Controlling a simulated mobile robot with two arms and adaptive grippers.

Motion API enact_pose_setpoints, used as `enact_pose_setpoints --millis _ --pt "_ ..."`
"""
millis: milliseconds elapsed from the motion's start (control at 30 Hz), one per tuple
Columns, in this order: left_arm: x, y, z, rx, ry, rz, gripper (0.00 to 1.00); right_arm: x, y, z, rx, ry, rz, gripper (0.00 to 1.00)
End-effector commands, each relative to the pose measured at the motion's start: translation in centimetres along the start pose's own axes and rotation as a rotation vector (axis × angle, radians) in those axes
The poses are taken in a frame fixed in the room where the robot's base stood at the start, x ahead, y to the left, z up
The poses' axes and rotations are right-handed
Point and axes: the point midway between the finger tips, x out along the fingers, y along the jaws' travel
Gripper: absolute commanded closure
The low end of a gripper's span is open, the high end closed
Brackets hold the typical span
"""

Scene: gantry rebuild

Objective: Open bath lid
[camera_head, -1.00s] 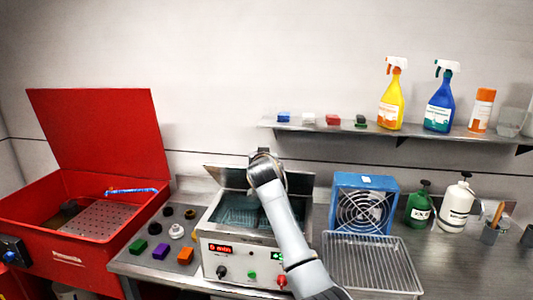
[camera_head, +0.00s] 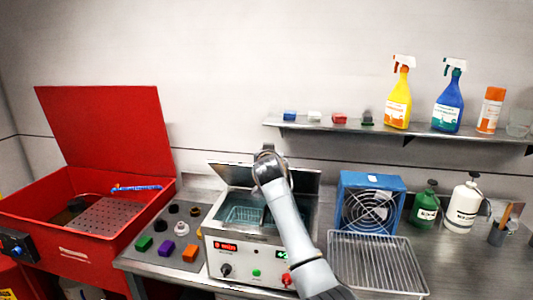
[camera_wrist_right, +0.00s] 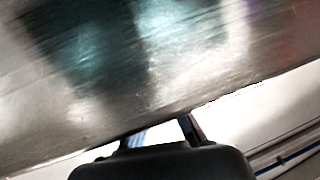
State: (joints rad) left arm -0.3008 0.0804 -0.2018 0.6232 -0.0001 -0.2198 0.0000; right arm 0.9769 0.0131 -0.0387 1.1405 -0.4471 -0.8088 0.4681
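The bath (camera_head: 213,241) is a metal box with a red display and knobs on its front. Its metal lid (camera_head: 305,182) stands raised and tilted at the back, so the wire basket (camera_head: 245,215) inside shows. My right arm reaches over the bath from the front, and its wrist end is at the lid's middle; the right gripper's fingers are hidden there. In the right wrist view the shiny lid (camera_wrist_right: 150,70) fills the upper part. The right gripper (camera_wrist_right: 162,134) shows below it, its fingertips covered by the lid. My left gripper is not in view.
A red tank with a raised lid (camera_head: 105,130) stands left. Coloured blocks and round parts lie on a grey panel (camera_head: 170,225) between. A blue fan box (camera_head: 370,205) and wire rack (camera_head: 378,262) are right of the bath. A shelf (camera_head: 330,127) with spray bottles hangs above.

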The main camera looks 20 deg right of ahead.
Motion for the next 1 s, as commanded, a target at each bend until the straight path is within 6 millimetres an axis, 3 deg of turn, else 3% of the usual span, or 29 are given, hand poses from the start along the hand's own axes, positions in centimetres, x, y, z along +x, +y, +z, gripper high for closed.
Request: enact_pose_setpoints --millis 33,233,267,567,1000 --pt "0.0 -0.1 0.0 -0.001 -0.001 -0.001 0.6 0.1 0.2 0.3 0.0 -0.005 0.003 0.88" --pt "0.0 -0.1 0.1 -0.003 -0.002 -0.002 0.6 0.1 0.2 0.3 0.0 -0.005 0.003 0.48" --pt "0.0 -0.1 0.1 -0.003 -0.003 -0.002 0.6 0.1 0.2 0.3 0.0 -0.005 0.003 0.46" --pt "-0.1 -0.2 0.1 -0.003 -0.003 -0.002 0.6 0.0 0.1 0.1 0.0 -0.004 0.002 0.46" --pt "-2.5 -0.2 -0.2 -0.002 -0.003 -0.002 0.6 -2.5 0.1 -1.9 0.0 -0.001 0.0 0.46"
